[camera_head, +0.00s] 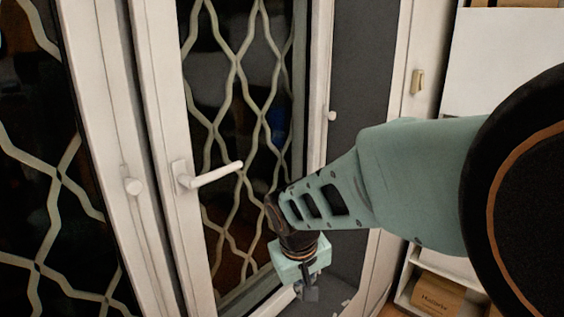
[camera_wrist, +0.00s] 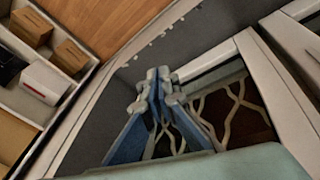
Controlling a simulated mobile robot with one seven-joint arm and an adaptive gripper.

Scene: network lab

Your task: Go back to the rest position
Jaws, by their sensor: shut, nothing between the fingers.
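My gripper (camera_head: 310,293) hangs at the end of my extended arm, low in the head view, in front of the glazed door or window. In the wrist view its blue fingers (camera_wrist: 157,88) come together at their tips, with nothing between them. It is apart from the white lever handle (camera_head: 212,176), which sits higher and to the left. My arm hides part of the area to the right.
A white-framed glazed panel (camera_head: 165,120) with a wavy lattice stands ahead. A dark grey panel (camera_head: 362,60) is right of it. White shelving holds cardboard boxes (camera_head: 438,294), also in the wrist view (camera_wrist: 30,27). A wooden floor (camera_wrist: 105,20) shows there.

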